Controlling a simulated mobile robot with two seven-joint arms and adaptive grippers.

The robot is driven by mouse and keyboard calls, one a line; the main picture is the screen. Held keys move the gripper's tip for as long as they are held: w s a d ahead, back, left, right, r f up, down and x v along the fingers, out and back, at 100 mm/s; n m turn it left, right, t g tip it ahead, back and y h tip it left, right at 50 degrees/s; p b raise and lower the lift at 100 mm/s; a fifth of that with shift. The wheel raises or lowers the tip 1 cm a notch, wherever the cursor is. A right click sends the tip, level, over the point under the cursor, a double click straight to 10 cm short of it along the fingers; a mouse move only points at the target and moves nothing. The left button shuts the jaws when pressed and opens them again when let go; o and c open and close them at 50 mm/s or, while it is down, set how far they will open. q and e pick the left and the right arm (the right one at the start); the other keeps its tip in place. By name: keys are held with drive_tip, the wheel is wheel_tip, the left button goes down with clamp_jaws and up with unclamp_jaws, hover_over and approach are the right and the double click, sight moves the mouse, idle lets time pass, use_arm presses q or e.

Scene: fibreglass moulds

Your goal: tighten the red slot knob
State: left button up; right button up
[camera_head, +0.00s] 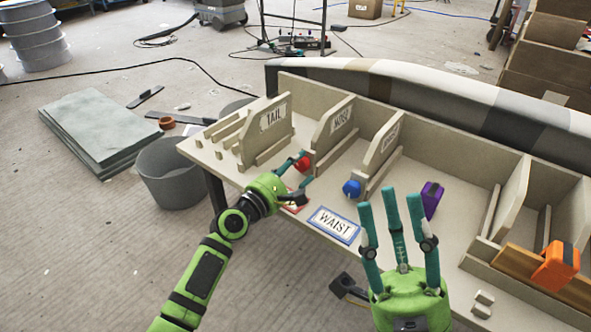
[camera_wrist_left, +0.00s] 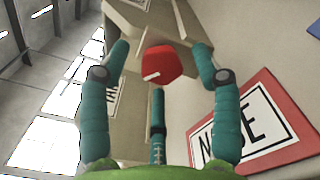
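The red slot knob (camera_head: 301,164) sits at the front of a board between the TAIL and NOSE panels. In the left wrist view the red knob (camera_wrist_left: 162,66) shows a pale slot mark on its face. My left gripper (camera_head: 303,169) is right at the knob. Its teal fingers (camera_wrist_left: 160,62) are spread around it, with small gaps visible at both side fingertips. Contact of the lower finger cannot be told. My right gripper (camera_head: 392,205) is open and empty, its fingers pointing up in front of the bench.
A blue knob (camera_head: 352,188) and a purple knob (camera_head: 431,198) are further right on the bench. An orange block (camera_head: 556,266) is at the far right. A WAIST card (camera_head: 334,224) lies near the front edge, and a red-framed NOSE card (camera_wrist_left: 257,122) lies beside my left gripper.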

use_arm(q)
drive_tip(key=c, duration=1.1)
drive_tip(key=shift+o, duration=0.2)
drive_tip(key=shift+m, duration=0.3)
drive_tip(key=shift+s+d+m+b, duration=0.15)
drive_tip(key=shift+m+b, duration=0.5)
drive_tip(key=shift+m, duration=2.55)
drive_tip(key=shift+d, duration=0.1)
drive_tip(key=o, duration=1.1)
drive_tip(key=shift+o, duration=0.2)
